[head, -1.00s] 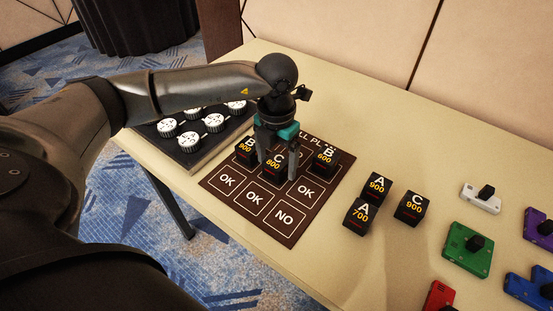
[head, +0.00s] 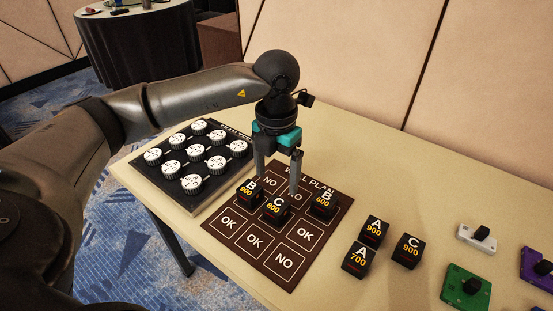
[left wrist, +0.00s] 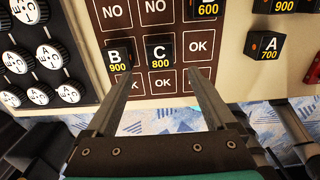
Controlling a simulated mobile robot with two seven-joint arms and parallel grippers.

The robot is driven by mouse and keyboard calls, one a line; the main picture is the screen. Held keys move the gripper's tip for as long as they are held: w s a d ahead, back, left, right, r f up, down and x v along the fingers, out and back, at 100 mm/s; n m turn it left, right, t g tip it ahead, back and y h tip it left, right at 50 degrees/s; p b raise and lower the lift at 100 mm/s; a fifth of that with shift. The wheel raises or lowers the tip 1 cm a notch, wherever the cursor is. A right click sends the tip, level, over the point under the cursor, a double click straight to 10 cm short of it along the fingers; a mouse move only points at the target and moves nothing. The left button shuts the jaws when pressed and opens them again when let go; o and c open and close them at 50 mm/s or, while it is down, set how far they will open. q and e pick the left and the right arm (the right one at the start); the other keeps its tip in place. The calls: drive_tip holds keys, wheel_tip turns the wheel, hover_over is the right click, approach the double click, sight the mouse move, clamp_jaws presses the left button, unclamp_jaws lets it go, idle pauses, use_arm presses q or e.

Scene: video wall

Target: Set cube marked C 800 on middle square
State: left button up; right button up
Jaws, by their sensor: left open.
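The black cube marked C 800 (head: 275,208) sits on the middle square of the dark brown wall plan board (head: 243,252). It also shows in the left wrist view (left wrist: 161,53), upright and apart from the fingers. My left gripper (head: 278,184) is open and empty, raised just above and behind the cube; its fingers also frame the lower part of the left wrist view (left wrist: 162,76). The cube covers whatever is printed on its square. My right gripper is not in view.
Cube B 900 (head: 249,192) stands left of C 800 and cube B 600 (head: 322,203) at a board corner. Cubes A 900 (head: 371,230), A 700 (head: 357,260) and C 900 (head: 405,251) stand to the right. A tray of white knobs (head: 181,204) lies left.

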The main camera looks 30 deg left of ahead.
use_arm(q)
drive_tip(key=shift+r, duration=1.2)
